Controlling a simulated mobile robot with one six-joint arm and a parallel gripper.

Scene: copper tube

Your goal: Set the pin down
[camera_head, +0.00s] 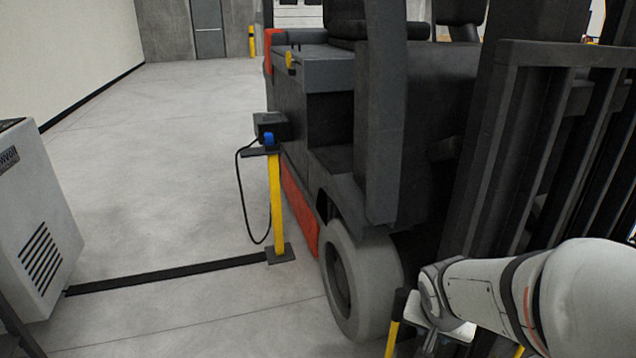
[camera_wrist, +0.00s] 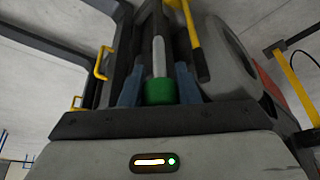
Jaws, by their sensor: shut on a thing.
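The pin shows in the wrist view as a pale grey rod (camera_wrist: 158,58) with a green end (camera_wrist: 160,91). My gripper (camera_wrist: 158,78) is shut on it, with a blue-grey finger on each side of the green end. The pin points away from the wrist, and its far end cannot be made out clearly. In the head view my gripper is low at the right, mostly hidden by my wrist, near the forklift's front wheel. The pin cannot be made out there.
A dark forklift (camera_head: 330,130) with a grey wheel (camera_head: 362,280) stands close by. A yellow post (camera_head: 277,205) carries a charger box (camera_head: 270,125) and hanging cable. A black-topped yellow bar (camera_wrist: 197,40) is beside the pin. A white cabinet (camera_head: 35,220) stands left; open floor lies between.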

